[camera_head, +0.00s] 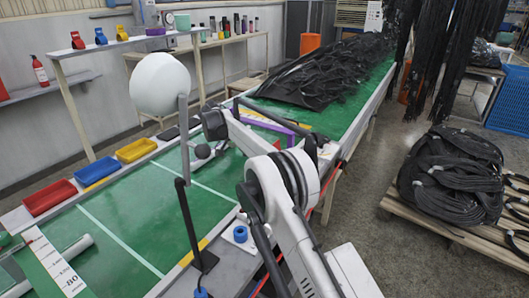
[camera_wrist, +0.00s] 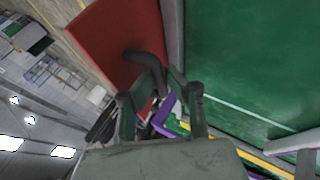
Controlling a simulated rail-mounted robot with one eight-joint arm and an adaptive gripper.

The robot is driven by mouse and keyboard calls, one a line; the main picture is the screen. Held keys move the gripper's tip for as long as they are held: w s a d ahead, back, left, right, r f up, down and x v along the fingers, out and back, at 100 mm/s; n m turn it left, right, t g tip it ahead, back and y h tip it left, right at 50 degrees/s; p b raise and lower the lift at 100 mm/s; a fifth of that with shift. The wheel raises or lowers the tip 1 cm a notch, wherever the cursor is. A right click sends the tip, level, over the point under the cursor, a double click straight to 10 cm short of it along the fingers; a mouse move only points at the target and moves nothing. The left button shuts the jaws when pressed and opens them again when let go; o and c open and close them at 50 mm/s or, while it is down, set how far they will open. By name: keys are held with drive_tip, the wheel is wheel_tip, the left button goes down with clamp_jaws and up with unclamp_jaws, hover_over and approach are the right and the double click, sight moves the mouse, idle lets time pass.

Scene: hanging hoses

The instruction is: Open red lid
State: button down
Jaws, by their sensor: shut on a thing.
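A flat red panel, which looks like the red lid (camera_wrist: 118,38), fills the upper left middle of the wrist view. A curved black handle (camera_wrist: 148,62) stands out from its lower right side. My gripper (camera_wrist: 163,82) is at this handle, with its two dark fingers closed around its end; the exact contact is partly hidden by the fingers. The panel looks tilted in the wrist view. In the head view I cannot make out the lid or the fingertips clearly, as my arm covers that part of the bench.
A green-topped bench (camera_head: 120,225) carries red (camera_head: 48,197), yellow (camera_head: 136,150) and blue (camera_head: 97,171) bins along its left edge. A purple bar (camera_wrist: 165,112) shows behind the fingers. Black hoses (camera_head: 330,70) lie at the bench's far end; coiled hoses (camera_head: 455,165) sit on a pallet at right.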

drive_tip(key=shift+w+a+f, duration=0.1)
drive_tip(key=shift+f, duration=0.2)
drive_tip(key=c, duration=1.8)
unclamp_jaws()
drive_tip(key=shift+w+a+f, duration=0.1)
drive_tip(key=shift+w+f, duration=0.05)
drive_tip(key=shift+o, duration=0.2)
drive_tip(key=v, duration=0.7)
drive_tip(key=shift+a+r, duration=0.15)
drive_tip(key=shift+r, duration=0.15)
